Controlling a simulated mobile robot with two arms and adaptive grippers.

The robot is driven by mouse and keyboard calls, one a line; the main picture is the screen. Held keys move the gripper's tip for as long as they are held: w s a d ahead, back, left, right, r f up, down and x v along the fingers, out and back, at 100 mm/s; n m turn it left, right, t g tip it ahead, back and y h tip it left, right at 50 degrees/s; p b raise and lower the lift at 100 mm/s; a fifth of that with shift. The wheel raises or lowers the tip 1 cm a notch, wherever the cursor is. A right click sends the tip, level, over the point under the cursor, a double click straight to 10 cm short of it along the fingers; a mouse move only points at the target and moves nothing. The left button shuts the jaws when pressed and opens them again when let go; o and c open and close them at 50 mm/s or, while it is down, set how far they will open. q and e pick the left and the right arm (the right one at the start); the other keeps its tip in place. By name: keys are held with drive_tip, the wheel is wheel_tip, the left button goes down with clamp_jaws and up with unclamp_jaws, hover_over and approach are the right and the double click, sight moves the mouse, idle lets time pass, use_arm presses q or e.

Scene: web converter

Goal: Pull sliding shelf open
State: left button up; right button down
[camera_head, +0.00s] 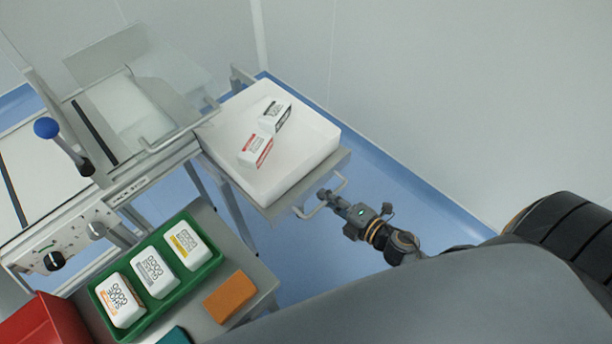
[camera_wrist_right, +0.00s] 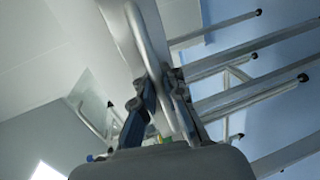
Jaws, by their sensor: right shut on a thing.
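The sliding shelf (camera_head: 342,158) is a grey metal tray to the right of the machine. It carries a thick white block with two small labelled packs on top. A metal bar handle (camera_head: 309,210) sticks out from its near right edge. My right gripper (camera_head: 328,199) is at this handle, shut on it. In the right wrist view the handle bar (camera_wrist_right: 150,50) runs between the two fingers of my right gripper (camera_wrist_right: 157,100). My left gripper is not in view.
The machine with a blue-knobbed lever (camera_head: 47,128) and a clear cover (camera_head: 150,75) stands at left. A green tray (camera_head: 146,318) of labelled packs, an orange block (camera_head: 230,297) and a red bin (camera_head: 45,320) are at lower left. Blue floor (camera_head: 400,215) right of the shelf is clear.

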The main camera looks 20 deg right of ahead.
drive_tip(key=f+v, duration=0.1)
drive_tip(key=v, duration=0.7)
drive_tip(key=shift+s+d+f+b, duration=0.25)
drive_tip(key=shift+s+b, duration=0.1)
drive_tip(key=shift+s, duration=0.15)
drive_tip(key=c, duration=1.4)
unclamp_jaws()
drive_tip(key=shift+c, duration=0.2)
drive_tip(key=v, duration=1.2)
drive_tip(key=shift+s+a, duration=0.1)
drive_tip(key=shift+s, duration=0.05)
